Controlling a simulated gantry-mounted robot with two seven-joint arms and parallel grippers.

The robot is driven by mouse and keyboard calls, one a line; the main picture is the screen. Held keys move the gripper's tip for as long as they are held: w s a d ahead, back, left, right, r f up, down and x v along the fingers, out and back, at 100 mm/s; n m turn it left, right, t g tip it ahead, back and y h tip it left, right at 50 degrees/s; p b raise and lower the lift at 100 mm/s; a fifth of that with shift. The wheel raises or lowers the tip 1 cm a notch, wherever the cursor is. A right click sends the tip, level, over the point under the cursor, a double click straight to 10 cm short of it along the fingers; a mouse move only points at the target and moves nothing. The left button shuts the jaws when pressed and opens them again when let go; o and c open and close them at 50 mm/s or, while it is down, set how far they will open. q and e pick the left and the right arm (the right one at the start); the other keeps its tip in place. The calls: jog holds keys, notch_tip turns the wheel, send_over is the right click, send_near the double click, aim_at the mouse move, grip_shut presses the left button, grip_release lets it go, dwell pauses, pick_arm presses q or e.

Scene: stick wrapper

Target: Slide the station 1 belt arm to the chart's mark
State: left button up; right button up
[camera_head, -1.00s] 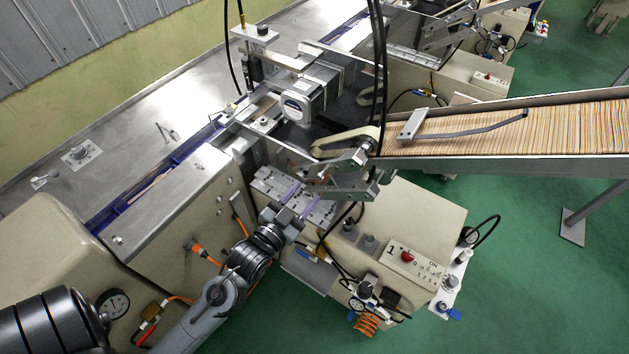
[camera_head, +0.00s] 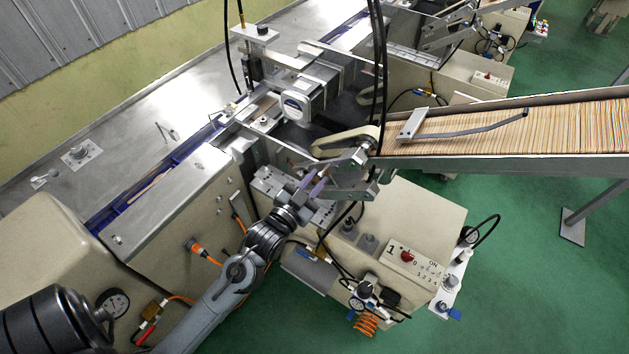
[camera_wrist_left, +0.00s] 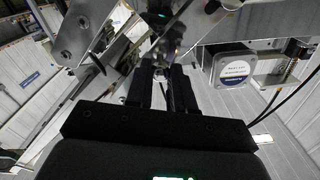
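Station 1's control box (camera_head: 416,268), with a red button and a "1" label, is at the front. Above it, a belt-wrapped arm (camera_head: 338,145) and metal brackets (camera_head: 350,185) stand below the stick conveyor's end. I cannot tell which part slides. My left gripper (camera_head: 313,184) is at the near left side of these brackets. In the left wrist view, its two dark fingers (camera_wrist_left: 166,78) show a narrow gap and point toward metal parts (camera_wrist_left: 160,35); contact is unclear. No readable chart or mark shows. My right gripper is not in view.
The stick-filled conveyor (camera_head: 520,130) slopes in from the right. A motor with a white label (camera_head: 296,106) hangs above the machine; black cables (camera_head: 379,70) run down beside it. A grey plate (camera_head: 266,183) lies left of my gripper. Green floor is open at lower right.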

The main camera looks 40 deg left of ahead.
pick_arm(q)
grip_shut()
jog(key=shift+s+a+f+p, duration=0.1)
jog(key=shift+a+f+p, duration=0.3)
jog(key=shift+a+p, duration=0.2)
jog(key=shift+f, duration=0.2)
jog(key=o, duration=0.5)
grip_release()
jog(key=shift+o, duration=0.2)
jog(key=shift+r, duration=0.1)
